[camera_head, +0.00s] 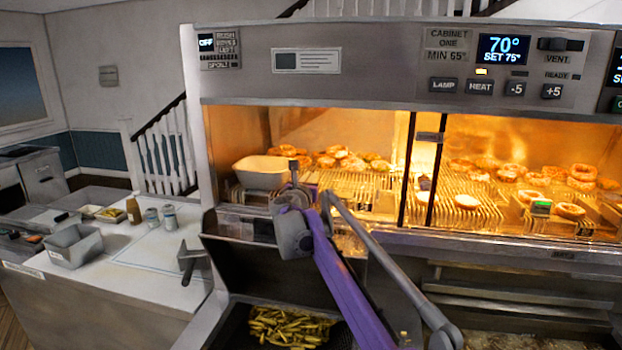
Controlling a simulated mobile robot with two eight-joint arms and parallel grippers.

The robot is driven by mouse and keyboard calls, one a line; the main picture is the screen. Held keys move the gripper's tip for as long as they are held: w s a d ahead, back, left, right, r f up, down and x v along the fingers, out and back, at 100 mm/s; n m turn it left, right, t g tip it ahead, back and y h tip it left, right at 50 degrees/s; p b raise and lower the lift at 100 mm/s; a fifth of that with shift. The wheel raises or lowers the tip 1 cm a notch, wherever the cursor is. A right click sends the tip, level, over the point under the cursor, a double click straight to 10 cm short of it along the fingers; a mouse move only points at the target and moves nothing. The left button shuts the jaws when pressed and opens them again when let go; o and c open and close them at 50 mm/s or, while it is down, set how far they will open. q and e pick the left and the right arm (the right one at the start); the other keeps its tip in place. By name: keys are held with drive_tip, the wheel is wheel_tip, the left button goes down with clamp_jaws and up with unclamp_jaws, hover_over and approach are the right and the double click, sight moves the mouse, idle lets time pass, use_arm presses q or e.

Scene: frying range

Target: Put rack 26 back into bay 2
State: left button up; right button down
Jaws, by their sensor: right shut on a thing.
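My right gripper (292,190) is at the front of the left opening of the heated cabinet (320,80). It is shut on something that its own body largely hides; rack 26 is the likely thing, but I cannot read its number. A pale tub (262,172) is directly left of the fingers; I cannot tell whether they touch it. Wire racks (365,188) with browned food lie inside the left opening, right of the gripper. My purple arm link hides part of the cabinet front. Bay numbers are not readable. My left gripper is not in view.
A fryer basin with fries (290,325) lies below the gripper. A dark upright post (408,170) divides the cabinet openings. More wire racks with ring-shaped food (570,210) fill the right opening. A white counter (150,250) with a grey bin (75,246) stands at left.

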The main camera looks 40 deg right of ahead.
drive_tip(key=shift+s+f, duration=0.1)
drive_tip(key=shift+f, duration=0.4)
drive_tip(key=c, duration=0.9)
unclamp_jaws()
drive_tip(key=shift+r, duration=0.1)
drive_tip(key=shift+s+a+r, duration=0.2)
drive_tip(key=shift+a+r, duration=0.15)
drive_tip(key=shift+r, duration=0.15)
drive_tip(key=b+v, duration=0.1)
drive_tip(key=v, duration=1)
drive_tip(key=shift+s+a+b, duration=0.1)
drive_tip(key=shift+a+b, duration=0.05)
drive_tip(key=shift+b, duration=0.15)
